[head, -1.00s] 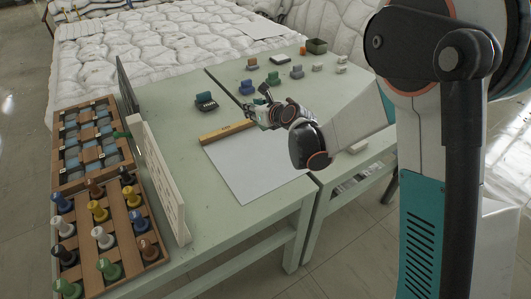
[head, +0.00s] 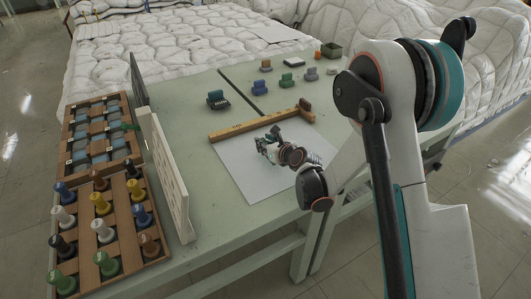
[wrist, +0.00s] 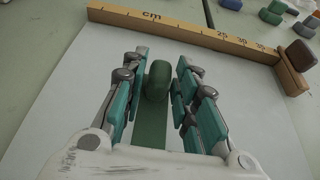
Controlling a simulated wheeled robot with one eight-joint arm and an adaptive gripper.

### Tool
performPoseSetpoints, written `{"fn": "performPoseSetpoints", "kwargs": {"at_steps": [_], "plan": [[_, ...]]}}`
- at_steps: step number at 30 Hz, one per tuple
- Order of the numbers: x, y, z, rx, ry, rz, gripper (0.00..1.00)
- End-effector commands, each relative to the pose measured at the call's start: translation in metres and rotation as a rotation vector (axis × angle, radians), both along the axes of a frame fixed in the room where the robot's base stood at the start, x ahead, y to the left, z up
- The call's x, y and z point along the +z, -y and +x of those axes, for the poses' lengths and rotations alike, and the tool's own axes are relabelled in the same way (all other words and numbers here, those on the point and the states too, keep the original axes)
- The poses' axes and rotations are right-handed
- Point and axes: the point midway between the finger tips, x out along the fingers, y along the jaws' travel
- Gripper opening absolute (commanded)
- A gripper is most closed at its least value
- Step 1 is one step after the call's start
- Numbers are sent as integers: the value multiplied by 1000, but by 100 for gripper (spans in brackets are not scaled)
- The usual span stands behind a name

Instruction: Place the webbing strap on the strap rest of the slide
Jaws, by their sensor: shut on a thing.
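My gripper (head: 264,150) is low over the white sheet (head: 243,183), in front of the wooden cm ruler. In the wrist view my gripper (wrist: 160,75) is shut on a dark green piece with a rounded end and a flat band (wrist: 157,88), which looks like the webbing strap. The band's near end is hidden by the wrist. The slide appears to be the brown block (head: 304,108) at the ruler's right end; it also shows in the wrist view (wrist: 294,66), right of and beyond my gripper. I see nothing lying on it.
The ruler (head: 255,126) lies along the sheet's far edge. A wooden peg tray (head: 128,247), a sectioned tray (head: 70,152) and an upright white panel (head: 166,170) stand at left.

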Motion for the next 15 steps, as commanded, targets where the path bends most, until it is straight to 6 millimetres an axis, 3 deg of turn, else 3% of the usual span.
{"fn": "performPoseSetpoints", "kwargs": {"at_steps": [6,15], "plan": [[-34,0,0,0,0,0,11],[-35,0,0,0,0,0,11]]}}
